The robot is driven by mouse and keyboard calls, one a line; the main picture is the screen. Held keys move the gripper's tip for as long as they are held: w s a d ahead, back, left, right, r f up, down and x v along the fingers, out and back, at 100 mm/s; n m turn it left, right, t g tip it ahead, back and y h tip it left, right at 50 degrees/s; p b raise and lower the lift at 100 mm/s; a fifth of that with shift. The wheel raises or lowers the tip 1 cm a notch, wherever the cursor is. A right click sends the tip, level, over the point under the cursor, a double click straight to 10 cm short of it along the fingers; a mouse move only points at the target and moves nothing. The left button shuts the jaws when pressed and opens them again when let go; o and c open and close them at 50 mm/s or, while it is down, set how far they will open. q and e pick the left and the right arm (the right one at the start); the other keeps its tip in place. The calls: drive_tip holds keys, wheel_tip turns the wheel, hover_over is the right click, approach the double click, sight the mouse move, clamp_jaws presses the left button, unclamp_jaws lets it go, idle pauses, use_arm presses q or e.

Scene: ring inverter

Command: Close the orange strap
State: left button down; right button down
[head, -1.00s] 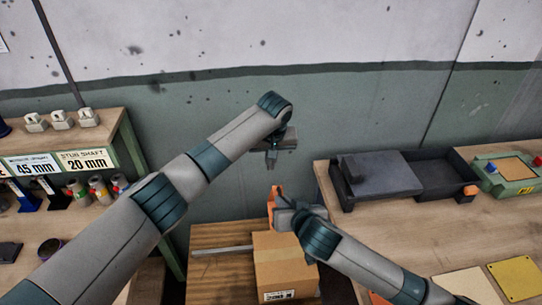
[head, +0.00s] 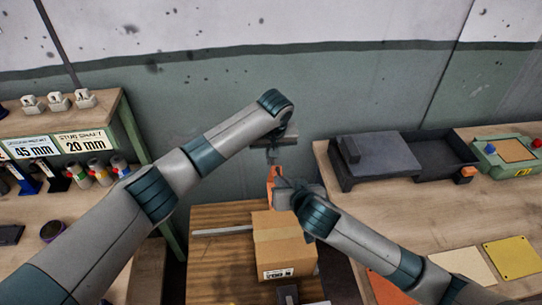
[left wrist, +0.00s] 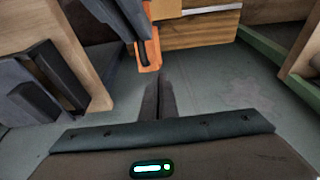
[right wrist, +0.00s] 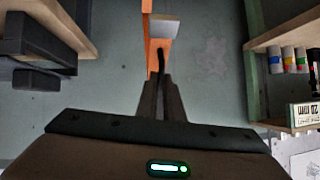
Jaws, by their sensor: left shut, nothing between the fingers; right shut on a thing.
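The orange strap (head: 272,176) stands upright as a narrow band behind the cardboard box, just below my left gripper in the head view. My right gripper (head: 279,183) is shut on it. The right wrist view shows the strap (right wrist: 156,50) running up from the fingertips (right wrist: 159,80). My left gripper (head: 272,157) is shut and empty, a little above the strap. In the left wrist view its closed tips (left wrist: 158,82) lie just below the strap's end (left wrist: 148,55); I cannot tell whether they touch. My wrist partly hides the strap.
A cardboard box (head: 283,250) sits on a wooden surface (head: 210,270) beneath the grippers, with a grey bar (head: 222,231) beside it. A bench with a black tray (head: 432,155) is right; shelves with signs (head: 82,142) are left. Open space lies before the wall.

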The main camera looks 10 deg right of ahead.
use_arm(q)
drive_tip(key=shift+s, duration=0.1)
use_arm(e)
drive_tip(key=shift+f, duration=0.1)
use_arm(q)
drive_tip(key=shift+s+f, duration=0.15)
drive_tip(key=shift+s, duration=1.05)
use_arm(e)
drive_tip(key=shift+d, duration=0.15)
use_arm(q)
drive_tip(key=shift+a, duration=0.1)
use_arm(e)
drive_tip(key=shift+w, duration=0.1)
drive_tip(key=c, duration=1.9)
unclamp_jaws()
drive_tip(key=shift+s+r, duration=0.2)
drive_tip(key=shift+s, duration=0.1)
drive_tip(key=v, duration=1.1)
drive_tip(key=shift+s+r, duration=0.2)
drive_tip(key=shift+s, duration=0.15)
